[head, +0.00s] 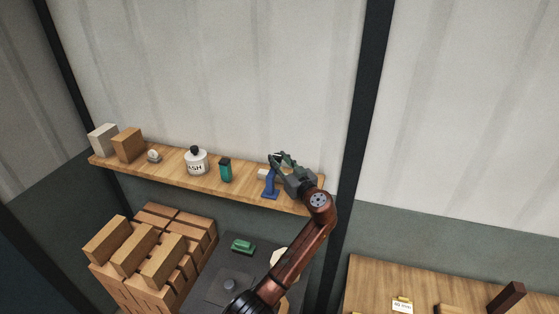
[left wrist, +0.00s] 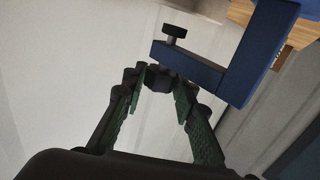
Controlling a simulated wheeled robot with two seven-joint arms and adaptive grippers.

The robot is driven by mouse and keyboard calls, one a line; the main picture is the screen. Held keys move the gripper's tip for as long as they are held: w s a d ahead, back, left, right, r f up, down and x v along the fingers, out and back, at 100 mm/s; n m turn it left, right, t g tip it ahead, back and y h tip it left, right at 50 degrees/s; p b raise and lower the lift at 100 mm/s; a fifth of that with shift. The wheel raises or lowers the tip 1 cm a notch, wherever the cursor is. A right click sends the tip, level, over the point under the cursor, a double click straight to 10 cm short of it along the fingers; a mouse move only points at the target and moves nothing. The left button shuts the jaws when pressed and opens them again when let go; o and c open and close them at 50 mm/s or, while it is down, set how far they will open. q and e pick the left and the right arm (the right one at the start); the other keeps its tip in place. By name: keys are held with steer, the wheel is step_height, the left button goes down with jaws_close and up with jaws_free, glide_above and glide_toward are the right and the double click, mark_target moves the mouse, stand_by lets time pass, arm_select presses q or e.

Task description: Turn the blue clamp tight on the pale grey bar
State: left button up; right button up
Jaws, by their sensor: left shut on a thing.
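The blue clamp (head: 270,185) is at the right end of the wooden shelf, and its lower part hangs in front of the shelf's edge. A small pale piece (head: 262,174), seemingly the pale grey bar, shows just left of it, partly hidden. My left gripper (head: 273,158) reaches over the clamp from the right. In the left wrist view the clamp's blue frame (left wrist: 270,50) fills the upper right. The green fingers (left wrist: 160,88) are shut around the dark knob (left wrist: 158,79) under the clamp's arm. A dark round pad (left wrist: 174,31) shows on the arm's other side. My right gripper is out of view.
The shelf (head: 175,167) also holds a white jar (head: 196,161), a teal container (head: 225,170), a small round item (head: 153,156) and two blocks (head: 128,145). Stacked bricks (head: 135,249) stand below left. A wooden table (head: 370,285) is at the lower right.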

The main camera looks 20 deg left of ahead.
arm_select(q)
steer(key=shift+c, duration=0.8)
